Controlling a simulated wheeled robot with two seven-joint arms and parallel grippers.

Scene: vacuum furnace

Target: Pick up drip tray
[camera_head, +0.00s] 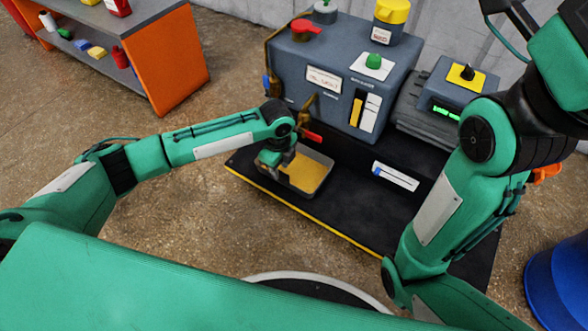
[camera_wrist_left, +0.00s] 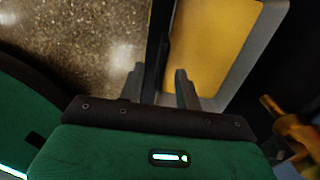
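The drip tray (camera_head: 309,174) is a shallow grey tray with a yellow inside. It lies on the black platform below the grey machine, near the platform's yellow-edged front. My left gripper (camera_head: 278,162) is at the tray's left end, pointing down. In the left wrist view, the tray (camera_wrist_left: 212,45) fills the upper right. The two fingers of the left gripper (camera_wrist_left: 158,82) are apart, one over the tray's inside and one outside it. A dark wall or edge runs between them, with gaps showing. My right arm crosses the right side, but its gripper is not visible.
The grey machine (camera_head: 340,78) with a brass pipe and a red-handled valve (camera_head: 311,135) stands close behind the tray. A grey control box (camera_head: 455,88) is to its right. An orange-sided shelf (camera_head: 165,62) and a blue drum (camera_head: 558,285) stand apart. Floor is clear in front.

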